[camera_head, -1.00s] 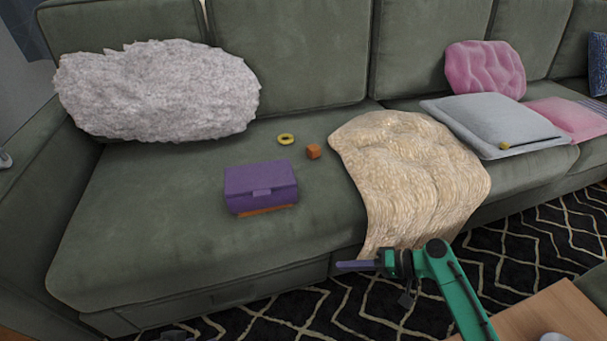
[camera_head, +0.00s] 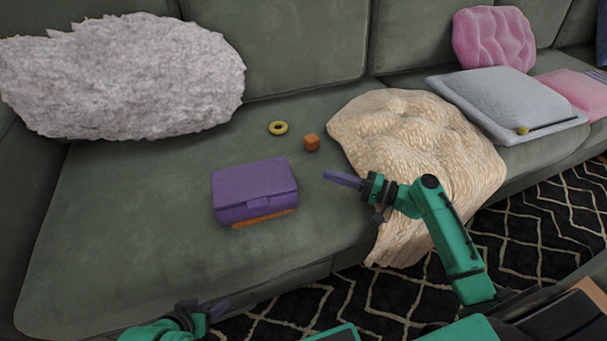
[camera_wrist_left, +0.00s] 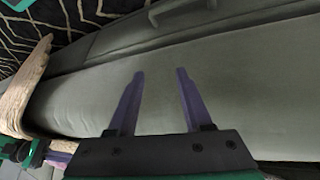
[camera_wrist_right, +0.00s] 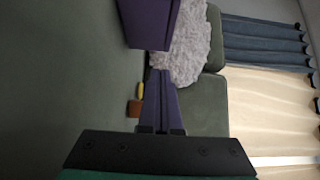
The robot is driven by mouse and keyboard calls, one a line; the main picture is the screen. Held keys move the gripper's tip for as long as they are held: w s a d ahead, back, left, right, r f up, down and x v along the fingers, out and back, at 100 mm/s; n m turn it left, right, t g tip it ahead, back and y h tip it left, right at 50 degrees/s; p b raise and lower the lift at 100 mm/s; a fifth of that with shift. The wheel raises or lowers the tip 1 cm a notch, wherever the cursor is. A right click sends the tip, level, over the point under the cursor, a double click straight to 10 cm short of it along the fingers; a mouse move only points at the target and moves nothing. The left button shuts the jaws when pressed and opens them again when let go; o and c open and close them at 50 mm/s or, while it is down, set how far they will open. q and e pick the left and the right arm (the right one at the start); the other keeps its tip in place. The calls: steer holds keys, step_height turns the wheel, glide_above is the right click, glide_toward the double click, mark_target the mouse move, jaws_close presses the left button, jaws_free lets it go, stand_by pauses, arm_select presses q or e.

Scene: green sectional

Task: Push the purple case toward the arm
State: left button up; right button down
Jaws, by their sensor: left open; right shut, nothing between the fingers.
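The purple case (camera_head: 254,188) sits on the green sofa seat with its lid shut and an orange strip along its lower front. It also shows at the top of the right wrist view (camera_wrist_right: 149,22). My right gripper (camera_head: 343,179) is shut and empty, to the right of the case and apart from it, with its fingers pointing toward it. My left gripper (camera_head: 216,306) is open and empty near the sofa's front edge, below the case in the head view. In the left wrist view its two fingers (camera_wrist_left: 156,100) are spread before the sofa front.
A yellow ring (camera_head: 278,128) and a small orange cube (camera_head: 311,142) lie behind the case. A beige throw (camera_head: 410,130) lies to the right, a fluffy grey pillow (camera_head: 120,75) at the left. The seat left of the case is clear.

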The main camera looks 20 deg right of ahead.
steer(key=x, duration=0.4)
steer(key=a, duration=0.3)
steer(key=shift+a, duration=0.6)
steer(key=shift+a, duration=0.1)
